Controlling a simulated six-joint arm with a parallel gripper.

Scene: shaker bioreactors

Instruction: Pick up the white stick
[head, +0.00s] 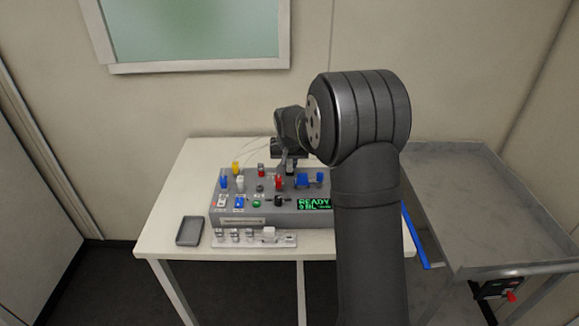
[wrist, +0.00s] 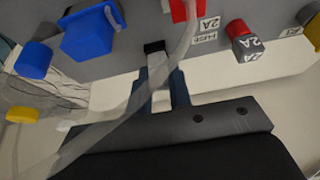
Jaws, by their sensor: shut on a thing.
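My gripper (wrist: 162,84) is at the bottom centre of the wrist view, its two blue-grey fingers close together. Between them is a narrow pale piece with a black end, which looks like the white stick (wrist: 158,66). The fingers are shut on it. A translucent tube crosses in front and hides part of the fingers. In the head view my gripper (head: 288,165) is over the back of the grey device, between red parts and a blue part. The stick cannot be made out there.
The grey device (head: 257,221) with coloured knobs and a green READY display (head: 314,204) stands on the white table (head: 180,180). A dark tray (head: 189,231) lies at the left. A strip with small fittings (head: 222,239) lies in front. A grey cart (head: 480,200) stands at the right.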

